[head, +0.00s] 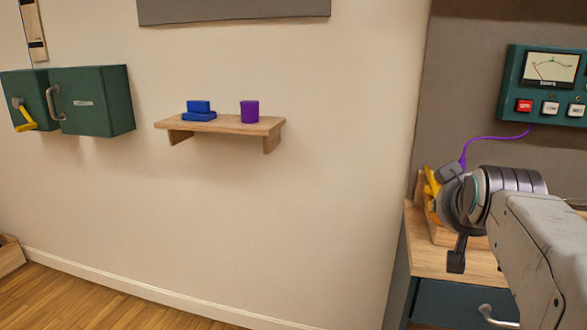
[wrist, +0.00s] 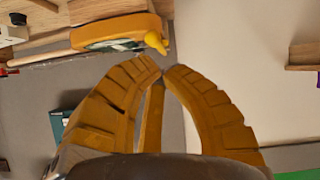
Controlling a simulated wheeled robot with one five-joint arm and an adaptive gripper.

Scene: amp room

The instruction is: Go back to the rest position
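My gripper (wrist: 163,68) has two ribbed orange-yellow fingers. In the wrist view they curve inward and their tips come together, with nothing seen between them. A yellow device with a dark face (wrist: 112,32) lies just past the tips, apart from them as far as I can tell. In the head view my arm reaches in from the lower right. A little yellow of the gripper (head: 431,182) shows at the far left of my wrist, over the wooden counter (head: 425,254). Most of the fingers are hidden there.
A wall shelf (head: 225,123) holds blue blocks (head: 199,112) and a purple cylinder (head: 249,111). A teal meter panel (head: 551,85) with a purple cable (head: 490,138) is above the counter. Green boxes (head: 98,101) hang at left. The floor (head: 85,297) at left is mostly clear.

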